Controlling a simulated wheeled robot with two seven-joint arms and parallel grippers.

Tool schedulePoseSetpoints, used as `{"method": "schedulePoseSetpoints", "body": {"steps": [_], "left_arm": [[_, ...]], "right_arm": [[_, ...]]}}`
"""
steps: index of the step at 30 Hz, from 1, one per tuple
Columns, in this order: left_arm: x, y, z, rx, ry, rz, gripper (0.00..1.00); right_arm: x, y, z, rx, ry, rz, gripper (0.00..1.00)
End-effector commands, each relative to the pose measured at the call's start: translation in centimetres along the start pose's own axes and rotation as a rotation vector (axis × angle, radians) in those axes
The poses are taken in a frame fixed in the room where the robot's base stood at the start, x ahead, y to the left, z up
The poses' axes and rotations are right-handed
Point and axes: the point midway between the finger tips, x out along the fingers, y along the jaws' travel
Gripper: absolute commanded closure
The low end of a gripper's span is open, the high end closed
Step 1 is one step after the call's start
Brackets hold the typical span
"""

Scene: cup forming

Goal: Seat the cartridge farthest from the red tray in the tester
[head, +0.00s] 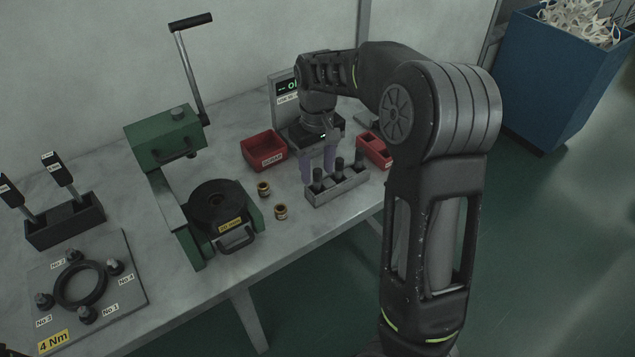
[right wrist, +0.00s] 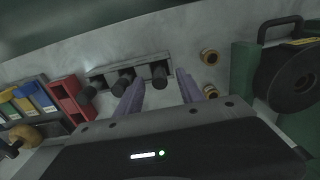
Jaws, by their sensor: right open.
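Three dark cylindrical cartridges stand upright in a grey rack (head: 344,191), which also shows in the right wrist view (right wrist: 105,72). The cartridge farthest from the red tray (head: 374,150) is the left one (head: 317,179); in the right wrist view it is the right one (right wrist: 159,74). My right gripper (head: 318,165) is open, with its purple fingers pointing down at the rack. In the right wrist view the fingers (right wrist: 159,78) lie on either side of that cartridge; I cannot tell the height gap. The tester (head: 285,86), with a lit display, is partly hidden behind my right arm. My left gripper is not in view.
A red bin (head: 264,151) stands left of the rack. Two brass cups (head: 264,189) (head: 281,212) stand between it and the green press (head: 165,139). A bolt plate (head: 125,269) lies at the left. A blue waste container (head: 545,85) stands beyond the table.

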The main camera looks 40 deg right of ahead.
Motion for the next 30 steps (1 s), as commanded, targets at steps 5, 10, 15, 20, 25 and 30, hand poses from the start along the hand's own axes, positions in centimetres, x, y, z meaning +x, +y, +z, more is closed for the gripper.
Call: {"method": "schedulePoseSetpoints", "body": {"steps": [5, 10, 15, 20, 25, 30], "left_arm": [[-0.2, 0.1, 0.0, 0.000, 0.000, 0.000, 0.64], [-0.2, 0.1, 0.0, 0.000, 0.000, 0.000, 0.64], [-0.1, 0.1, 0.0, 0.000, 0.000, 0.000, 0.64], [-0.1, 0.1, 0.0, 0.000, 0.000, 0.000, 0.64], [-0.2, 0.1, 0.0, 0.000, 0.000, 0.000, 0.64], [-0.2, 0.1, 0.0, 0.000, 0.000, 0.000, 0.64]], "right_arm": [[2.1, 0.0, 0.0, 0.000, -0.001, 0.001, 0.55], [2.3, 0.0, 0.0, 0.000, 0.000, 0.001, 0.55], [2.3, 0.0, 0.0, 0.000, 0.000, 0.001, 0.55], [2.3, 0.0, 0.0, 0.000, 0.000, 0.001, 0.55], [2.3, 0.0, 0.0, 0.000, 0.001, 0.001, 0.58], [2.3, 0.0, 0.0, 0.000, 0.001, 0.001, 0.72]]}}
